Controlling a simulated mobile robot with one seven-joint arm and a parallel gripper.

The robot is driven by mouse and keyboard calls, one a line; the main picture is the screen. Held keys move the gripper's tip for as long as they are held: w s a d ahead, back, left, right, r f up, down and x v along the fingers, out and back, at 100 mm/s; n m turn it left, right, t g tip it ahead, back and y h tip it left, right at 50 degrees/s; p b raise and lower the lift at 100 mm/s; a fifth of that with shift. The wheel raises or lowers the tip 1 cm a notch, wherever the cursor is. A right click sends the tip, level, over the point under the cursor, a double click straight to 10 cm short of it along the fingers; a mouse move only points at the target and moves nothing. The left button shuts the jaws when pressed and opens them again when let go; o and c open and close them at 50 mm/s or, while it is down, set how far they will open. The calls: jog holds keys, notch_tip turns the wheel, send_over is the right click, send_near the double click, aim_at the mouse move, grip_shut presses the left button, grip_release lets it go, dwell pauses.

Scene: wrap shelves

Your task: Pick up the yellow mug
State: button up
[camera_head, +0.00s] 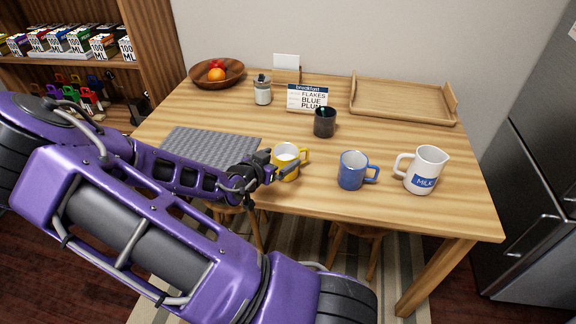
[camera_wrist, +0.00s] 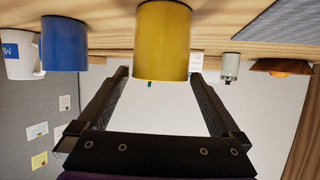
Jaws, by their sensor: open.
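The yellow mug (camera_head: 287,158) stands upright near the front edge of the wooden table, its handle on its right side. My gripper (camera_head: 280,165) is open at the mug, reaching in from the left and level with its body. In the wrist view, which appears upside down, the yellow mug (camera_wrist: 162,38) stands centred ahead of the gap between my two fingers (camera_wrist: 160,77), with space on both sides. I cannot tell exactly how far the fingertips reach around it. The mug's handle is hidden in the wrist view.
A blue mug (camera_head: 352,171) and a milk jug (camera_head: 425,171) stand to the right. A dark mug (camera_head: 325,122) and a sign (camera_head: 307,98) are behind. A grey mat (camera_head: 210,146) lies left, partly under my arm. A wooden tray (camera_head: 400,101) is at the back right.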

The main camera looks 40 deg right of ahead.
aim_at(292, 150)
jog(key=b+x, duration=0.1)
jog(key=x, duration=0.3)
jog(key=shift+w+d+f, duration=0.2)
jog(key=shift+d, duration=0.1)
jog(key=c, duration=1.4)
jog(key=shift+r, duration=0.1)
jog(key=shift+c, duration=0.7)
jog(key=shift+r, duration=0.1)
